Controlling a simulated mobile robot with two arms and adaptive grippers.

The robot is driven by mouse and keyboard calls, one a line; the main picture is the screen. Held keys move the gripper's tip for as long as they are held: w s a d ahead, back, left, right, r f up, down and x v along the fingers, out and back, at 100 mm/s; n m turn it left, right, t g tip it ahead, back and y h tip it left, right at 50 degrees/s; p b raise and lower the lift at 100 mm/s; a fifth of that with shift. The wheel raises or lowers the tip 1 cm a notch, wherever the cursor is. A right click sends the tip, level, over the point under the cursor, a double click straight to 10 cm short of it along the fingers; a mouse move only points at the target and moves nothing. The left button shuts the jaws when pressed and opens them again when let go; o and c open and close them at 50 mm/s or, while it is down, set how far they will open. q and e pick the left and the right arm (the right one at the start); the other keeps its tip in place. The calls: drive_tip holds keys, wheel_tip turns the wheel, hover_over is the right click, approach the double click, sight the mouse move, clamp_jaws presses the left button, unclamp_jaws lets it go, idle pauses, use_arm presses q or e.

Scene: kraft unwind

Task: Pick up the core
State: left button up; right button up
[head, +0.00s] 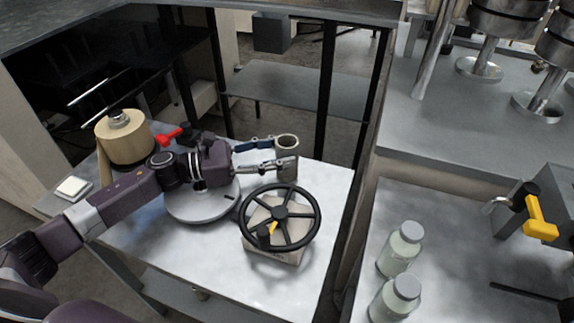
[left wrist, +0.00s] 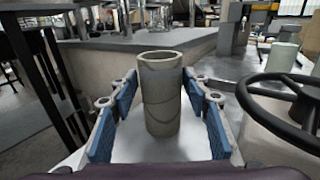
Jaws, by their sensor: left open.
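The core (left wrist: 160,98) is a hollow grey-beige tube standing upright on the metal table. In the left wrist view it stands centred between the two blue-padded fingers of my left gripper (left wrist: 159,82), with space showing on both sides. My left gripper (head: 275,155) is open and reaches in from the left, low over the table. My right gripper is out of view.
A black handwheel (head: 281,212) stands just in front of the gripper. A round grey plate (head: 203,205) lies below my arm, with a kraft roll (head: 124,143) behind left. Two capped bottles (head: 400,249) stand on the right counter. The table's front is clear.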

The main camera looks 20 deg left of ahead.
use_arm(q)
drive_tip(key=shift+w+d+r, duration=0.25)
drive_tip(key=shift+w+d, duration=0.1)
drive_tip(key=shift+d, duration=0.3)
drive_tip(key=p+x, duration=0.2)
drive_tip(key=x, duration=0.3)
drive_tip(key=shift+w+d, duration=0.25)
drive_tip(key=shift+d, duration=0.2)
drive_tip(key=shift+f, duration=0.1)
drive_tip(key=c, duration=1.2)
